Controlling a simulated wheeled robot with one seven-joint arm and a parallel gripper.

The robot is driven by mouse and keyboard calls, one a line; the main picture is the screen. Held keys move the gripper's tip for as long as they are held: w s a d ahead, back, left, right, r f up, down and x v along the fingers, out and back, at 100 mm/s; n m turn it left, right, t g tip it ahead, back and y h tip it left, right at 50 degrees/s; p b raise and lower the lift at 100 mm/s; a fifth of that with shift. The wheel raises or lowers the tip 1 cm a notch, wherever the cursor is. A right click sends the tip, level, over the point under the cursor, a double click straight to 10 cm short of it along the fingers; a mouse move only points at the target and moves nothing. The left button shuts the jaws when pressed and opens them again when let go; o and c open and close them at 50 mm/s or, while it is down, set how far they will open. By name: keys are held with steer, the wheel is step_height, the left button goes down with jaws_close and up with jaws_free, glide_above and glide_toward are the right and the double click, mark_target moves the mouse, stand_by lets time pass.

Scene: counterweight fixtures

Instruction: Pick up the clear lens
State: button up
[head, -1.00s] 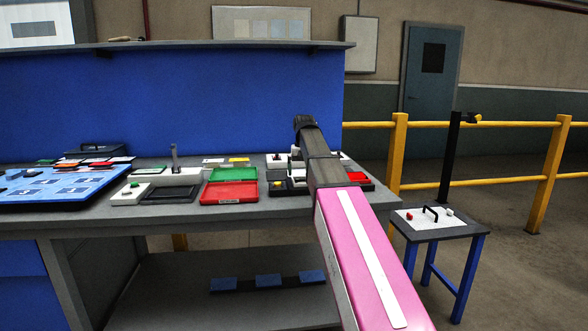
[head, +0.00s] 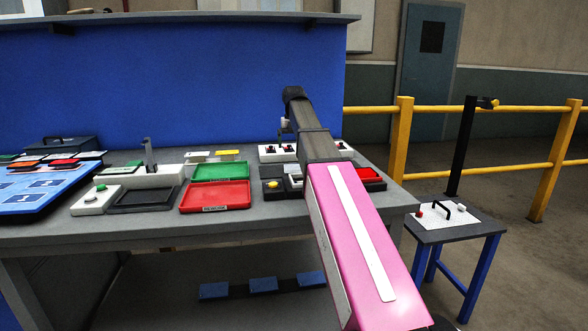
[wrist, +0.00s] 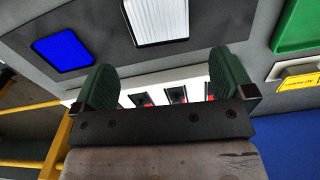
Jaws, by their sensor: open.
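My gripper (wrist: 165,66) is open in the wrist view, with two green ribbed fingers apart and nothing held between them. I cannot pick out the clear lens for certain. The wrist view shows a pale ridged square (wrist: 158,20) in a grey panel beyond the fingers and a bright blue square (wrist: 64,50) left of it. I cannot tell whether either is a lens. A white fixture (wrist: 190,88) with several dark red-tipped parts lies behind the fingers; a white fixture also shows on the bench in the head view (head: 268,153).
The grey bench (head: 240,222) holds a green tray (head: 220,171), a red tray (head: 215,196) and a black tray (head: 145,199). A blue back panel (head: 180,85) stands behind. A small side table (head: 452,234) and yellow rail (head: 510,166) are at the right.

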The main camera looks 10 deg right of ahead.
mark_target(294, 166)
step_height(294, 166, down, 9)
steer(key=shift+s+d+f, duration=0.1)
steer(key=c, duration=0.6)
